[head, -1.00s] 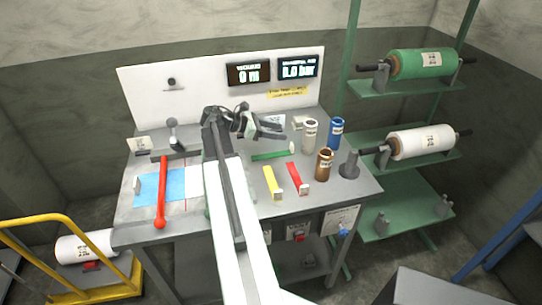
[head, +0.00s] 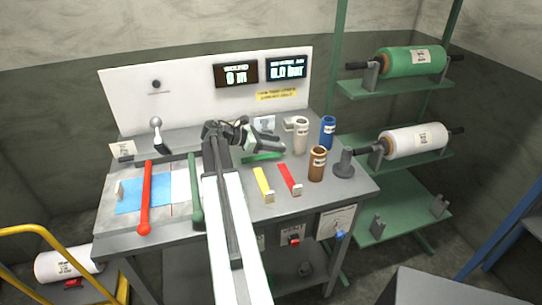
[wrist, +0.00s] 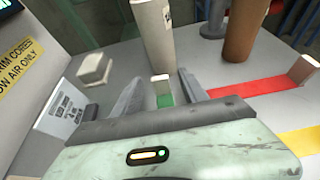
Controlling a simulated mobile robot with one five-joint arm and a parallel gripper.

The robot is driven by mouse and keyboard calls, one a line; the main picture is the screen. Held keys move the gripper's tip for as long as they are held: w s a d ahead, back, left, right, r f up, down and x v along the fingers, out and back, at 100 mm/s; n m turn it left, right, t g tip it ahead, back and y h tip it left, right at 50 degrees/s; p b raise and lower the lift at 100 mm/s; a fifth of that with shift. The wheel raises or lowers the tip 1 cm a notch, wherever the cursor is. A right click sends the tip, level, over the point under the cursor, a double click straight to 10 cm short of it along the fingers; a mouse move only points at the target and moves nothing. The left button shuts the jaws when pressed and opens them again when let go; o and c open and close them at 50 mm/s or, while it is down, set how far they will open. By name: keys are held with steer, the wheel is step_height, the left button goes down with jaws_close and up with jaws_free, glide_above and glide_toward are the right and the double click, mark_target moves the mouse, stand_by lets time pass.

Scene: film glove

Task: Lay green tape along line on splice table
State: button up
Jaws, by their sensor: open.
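The green tape strip (head: 263,157) lies on the bench top behind the yellow and red strips, partly covered by my gripper in the head view. My gripper (head: 272,148) is open above it. In the wrist view my gripper (wrist: 162,95) has the green strip (wrist: 163,100) and its pale end tab (wrist: 160,82) showing between its fingers, with no grip on it visible. The splice table (head: 108,205) is at the left of the bench.
A red bar (head: 146,195) and a green bar (head: 196,190) cross the splice table. Cream (head: 300,137), blue (head: 328,132) and brown (head: 317,163) cylinders stand right of my gripper. Yellow (head: 263,184) and red (head: 289,178) strips lie in front. A back panel (head: 190,95) rises behind.

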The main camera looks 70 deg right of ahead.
mark_target(283, 144)
steer(key=b+x, duration=0.1)
steer(key=x, duration=0.2)
steer(key=shift+s+d+f, duration=0.1)
steer(key=shift+d+f, duration=0.1)
steer(key=shift+f, duration=0.05)
jaws_close()
steer(key=shift+r, duration=0.1)
step_height(283, 144, up, 18)
steer(key=p, duration=1.8)
steer(key=shift+a, duration=0.1)
